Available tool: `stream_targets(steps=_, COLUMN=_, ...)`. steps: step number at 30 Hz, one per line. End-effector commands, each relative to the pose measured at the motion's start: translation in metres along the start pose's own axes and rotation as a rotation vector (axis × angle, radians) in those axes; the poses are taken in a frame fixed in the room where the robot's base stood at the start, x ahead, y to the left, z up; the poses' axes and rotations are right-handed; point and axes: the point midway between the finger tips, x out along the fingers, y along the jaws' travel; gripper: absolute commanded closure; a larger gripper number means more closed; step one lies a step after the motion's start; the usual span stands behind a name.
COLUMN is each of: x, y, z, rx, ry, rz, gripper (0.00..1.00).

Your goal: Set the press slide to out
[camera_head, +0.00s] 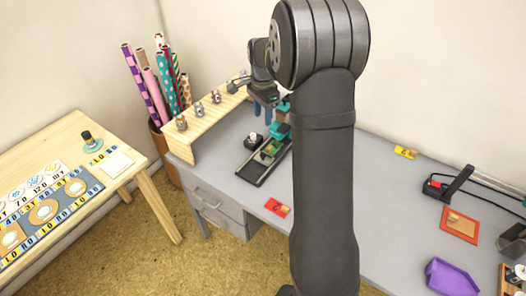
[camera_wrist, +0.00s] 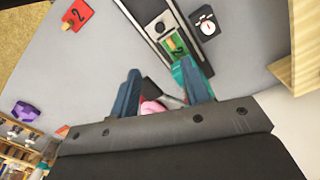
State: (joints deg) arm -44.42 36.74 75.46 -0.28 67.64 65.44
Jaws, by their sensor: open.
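The press slide is a dark flat track (camera_head: 262,167) on the grey desk, running from the teal press (camera_head: 281,130) toward the front left. A green plate (camera_head: 270,150) with a small tan piece lies on the track close to the press. In the wrist view the track (camera_wrist: 147,14) runs up from the green plate (camera_wrist: 176,46), and the teal press (camera_wrist: 186,74) is partly hidden behind a finger. My gripper (camera_head: 262,118) is above the desk beside the press; its two blue fingers are apart in the wrist view (camera_wrist: 162,80). A pink thing between them is unclear.
A black block with a white round top (camera_head: 252,139) stands left of the track. A wooden shelf with several stamps (camera_head: 207,113) is behind it. A red card (camera_head: 277,207) lies near the front edge. A purple tray (camera_head: 450,278) is far right. Desk around the red card is clear.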

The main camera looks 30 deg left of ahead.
Motion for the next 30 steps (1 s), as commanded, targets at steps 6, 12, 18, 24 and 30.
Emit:
stream_targets(steps=6, x=0.017, y=0.000, z=-0.001, rx=0.032, ry=-0.007, rz=0.003, gripper=0.57)
stream_targets(steps=12, x=0.056, y=0.000, z=0.000, rx=0.030, ry=-0.008, rz=0.005, gripper=0.57)
stream_targets(steps=18, x=0.100, y=0.000, z=0.000, rx=0.028, ry=-0.007, rz=0.004, gripper=0.57)
stream_targets(steps=24, x=0.141, y=0.001, z=0.000, rx=0.028, ry=-0.007, rz=0.004, gripper=0.57)
stream_targets(steps=30, x=0.167, y=0.000, z=0.000, rx=0.028, ry=-0.006, rz=0.002, gripper=0.57)
